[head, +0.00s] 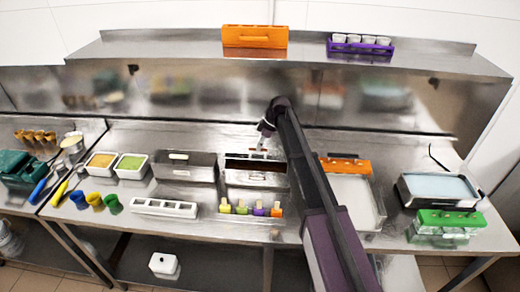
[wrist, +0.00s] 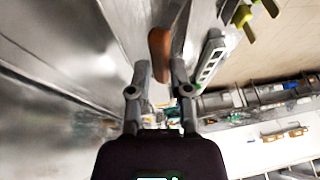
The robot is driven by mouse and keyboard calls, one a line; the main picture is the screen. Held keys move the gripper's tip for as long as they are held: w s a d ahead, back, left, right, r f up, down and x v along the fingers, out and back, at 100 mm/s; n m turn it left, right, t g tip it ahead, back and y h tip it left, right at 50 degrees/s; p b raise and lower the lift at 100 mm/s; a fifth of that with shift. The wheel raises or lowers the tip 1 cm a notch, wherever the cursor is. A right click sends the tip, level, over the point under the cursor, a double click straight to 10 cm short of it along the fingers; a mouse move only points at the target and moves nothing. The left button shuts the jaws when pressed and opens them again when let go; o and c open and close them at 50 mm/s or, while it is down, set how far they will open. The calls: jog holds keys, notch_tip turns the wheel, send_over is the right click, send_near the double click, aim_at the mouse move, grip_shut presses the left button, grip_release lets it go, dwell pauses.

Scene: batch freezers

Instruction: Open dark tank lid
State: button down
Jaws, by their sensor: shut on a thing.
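The dark tank (head: 236,181) is a steel tub at the middle of the counter, and its dark brown inside shows in the head view. My gripper (head: 262,150) is over its back edge. In the wrist view my gripper (wrist: 160,72) is shut on the lid handle (wrist: 159,44), a brown rounded bar between the two fingers. The steel lid is hard to tell from the steel around it, so its exact tilt is unclear. My arm hides the tank's right end.
A steel tub with a pale handle (head: 178,156) stands just left. A white tub (head: 352,200) with an orange rack (head: 345,165) is to the right. Colored molds (head: 258,211) and a white rack (head: 164,208) sit in front. A shelf (head: 300,57) overhangs behind.

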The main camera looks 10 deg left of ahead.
jog(key=w+f+b, duration=0.2)
jog(key=w, duration=0.9)
jog(key=shift+w+a+b, duration=0.15)
jog(key=shift+w+b, duration=0.2)
jog(key=shift+w, duration=0.4)
jog(key=c, duration=0.6)
grip_release()
jog(key=shift+w+f, duration=0.1)
jog(key=shift+f, duration=0.1)
